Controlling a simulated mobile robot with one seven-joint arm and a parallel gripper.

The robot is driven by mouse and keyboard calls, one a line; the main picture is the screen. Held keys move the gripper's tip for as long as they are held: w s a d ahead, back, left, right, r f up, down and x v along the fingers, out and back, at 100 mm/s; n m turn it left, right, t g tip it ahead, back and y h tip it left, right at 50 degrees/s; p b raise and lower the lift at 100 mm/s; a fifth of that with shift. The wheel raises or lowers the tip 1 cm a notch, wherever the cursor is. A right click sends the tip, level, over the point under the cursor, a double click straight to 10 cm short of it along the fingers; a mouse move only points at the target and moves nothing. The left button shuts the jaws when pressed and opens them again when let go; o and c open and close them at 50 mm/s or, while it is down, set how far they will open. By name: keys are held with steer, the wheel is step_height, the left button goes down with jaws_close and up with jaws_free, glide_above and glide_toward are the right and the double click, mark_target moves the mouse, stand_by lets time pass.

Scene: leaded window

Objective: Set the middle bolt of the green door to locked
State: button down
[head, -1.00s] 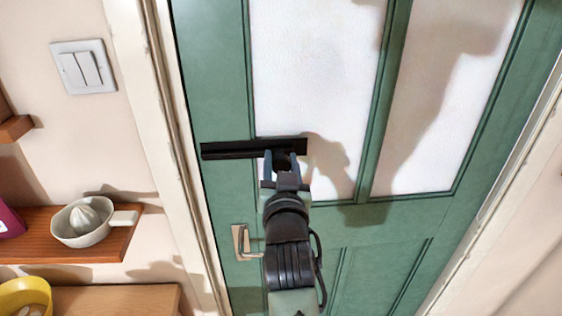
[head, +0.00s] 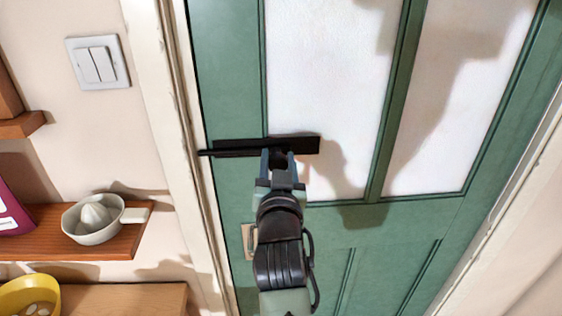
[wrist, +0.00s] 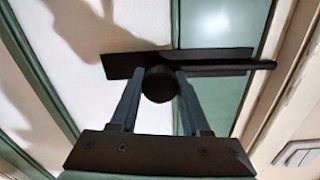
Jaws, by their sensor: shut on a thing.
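The green door (head: 222,70) fills the middle of the head view. In the wrist view the rod (wrist: 262,65) sticks out to the right. My gripper (head: 278,158) is at the bolt, shut on its round black knob (wrist: 158,84), with one finger on each side. My gripper partly hides the plate. I cannot tell whether the tip enters the frame.
A door handle (head: 249,240) sits below the bolt, partly hidden by my arm. The cream door frame (head: 160,90) runs along the left. A light switch (head: 98,62) and a wooden shelf (head: 130,238) with a white juicer (head: 98,218) are further left.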

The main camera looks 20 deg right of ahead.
steer(key=c, duration=0.7)
jaws_free()
steer(key=shift+a, duration=0.2)
steer(key=shift+c, duration=0.2)
steer(key=shift+o, duration=1.9)
steer(key=shift+w+a, duration=0.1)
steer(key=shift+a, duration=0.1)
steer(key=shift+d, duration=0.15)
steer(key=b+v, duration=0.4)
steer(key=v, duration=0.9)
